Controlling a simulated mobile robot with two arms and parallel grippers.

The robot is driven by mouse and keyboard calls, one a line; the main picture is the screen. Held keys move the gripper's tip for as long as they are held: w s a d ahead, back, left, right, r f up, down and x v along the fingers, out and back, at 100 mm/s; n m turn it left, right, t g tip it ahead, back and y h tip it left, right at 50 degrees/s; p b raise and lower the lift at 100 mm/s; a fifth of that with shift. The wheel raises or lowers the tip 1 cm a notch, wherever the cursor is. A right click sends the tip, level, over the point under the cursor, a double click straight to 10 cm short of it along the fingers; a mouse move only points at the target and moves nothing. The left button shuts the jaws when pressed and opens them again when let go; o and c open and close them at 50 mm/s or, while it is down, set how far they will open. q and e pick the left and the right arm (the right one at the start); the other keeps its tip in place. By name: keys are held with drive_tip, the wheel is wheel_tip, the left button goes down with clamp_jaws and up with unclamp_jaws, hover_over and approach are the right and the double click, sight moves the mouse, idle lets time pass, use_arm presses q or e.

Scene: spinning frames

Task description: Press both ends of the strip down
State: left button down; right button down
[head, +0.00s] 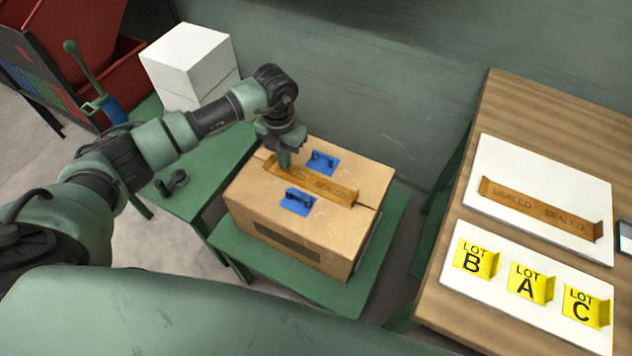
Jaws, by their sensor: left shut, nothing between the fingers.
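A brown strip marked SEALED (325,186) lies across the top of a cardboard box (290,222), along the box's seam. Its right end stands up a little as a small tab. My left gripper (284,163) is shut and points down at the strip's left end. I cannot tell whether the fingertips touch it, and they hide part of that end. My right gripper is not in view.
Two blue pieces with handles (298,201) sit on the box on either side of the strip. The box stands on a green table (384,235). At right, a wooden table (500,110) holds white boards with another SEALED strip (540,210) and yellow LOT labels (526,283). White boxes (188,62) stand at back left.

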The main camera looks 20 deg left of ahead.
use_arm(q)
drive_tip(key=shift+f, duration=0.15)
drive_tip(key=shift+f+b, duration=0.55)
drive_tip(key=shift+f, duration=0.1)
wheel_tip(320, 180, up, 8)
drive_tip(key=p, duration=0.5)
drive_tip(key=shift+p, duration=0.4)
